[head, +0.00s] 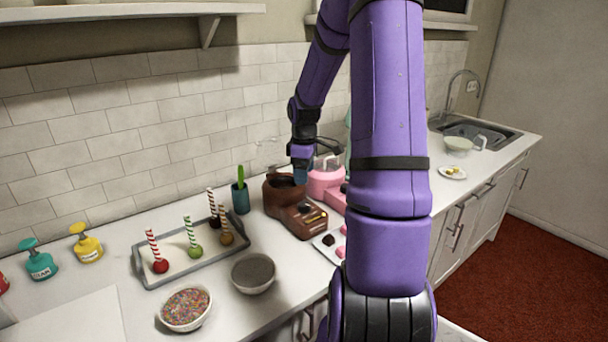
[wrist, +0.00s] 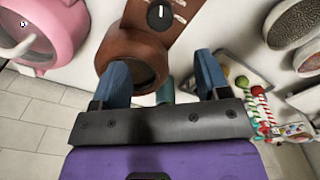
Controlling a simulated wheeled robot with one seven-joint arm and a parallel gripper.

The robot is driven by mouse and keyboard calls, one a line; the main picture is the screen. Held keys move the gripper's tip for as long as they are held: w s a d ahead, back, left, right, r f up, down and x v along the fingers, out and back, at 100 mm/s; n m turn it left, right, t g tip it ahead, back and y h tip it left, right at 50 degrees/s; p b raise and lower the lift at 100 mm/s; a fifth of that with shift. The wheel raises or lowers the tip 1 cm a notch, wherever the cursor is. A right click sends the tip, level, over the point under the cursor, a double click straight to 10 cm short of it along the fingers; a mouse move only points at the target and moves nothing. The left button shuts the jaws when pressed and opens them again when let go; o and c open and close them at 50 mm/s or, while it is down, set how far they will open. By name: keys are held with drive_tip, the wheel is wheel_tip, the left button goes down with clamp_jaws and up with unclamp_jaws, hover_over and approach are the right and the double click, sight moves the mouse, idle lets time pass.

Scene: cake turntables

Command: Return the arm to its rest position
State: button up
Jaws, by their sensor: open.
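My arm (head: 388,110) is purple and reaches up and over the counter. My gripper (head: 300,178) points down just above the round bowl of a brown machine (head: 300,217), behind the candy tray. In the wrist view my gripper (wrist: 160,64) shows two blue fingers spread apart with nothing held between them. The brown machine (wrist: 120,45) lies beyond the fingers there, its open round bowl by the left finger. Whether a finger touches the machine I cannot tell.
A pink machine (head: 325,182) stands just right of the brown one. A grey tray (head: 147,272) holds several candy apples on striped sticks. A grey bowl (head: 253,273), a sprinkle bowl (head: 185,308) and a teal cup (head: 240,198) stand nearby. A shelf (head: 130,12) juts out above.

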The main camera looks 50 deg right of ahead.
idle(0.4)
drive_tip(key=s+a+r+m+t+h, duration=0.1)
drive_tip(key=s+a+r, duration=0.1)
drive_tip(key=a+r, duration=0.65)
drive_tip(key=s+a+r+m+t+h, duration=0.1)
drive_tip(key=s+a+r, duration=0.1)
drive_tip(key=a+r, duration=0.65)
drive_tip(key=s+a+r+m+t+y, duration=0.2)
drive_tip(key=s+a+r+m+t, duration=0.1)
drive_tip(key=s+a, duration=1.1)
drive_tip(key=shift+v, duration=0.8)
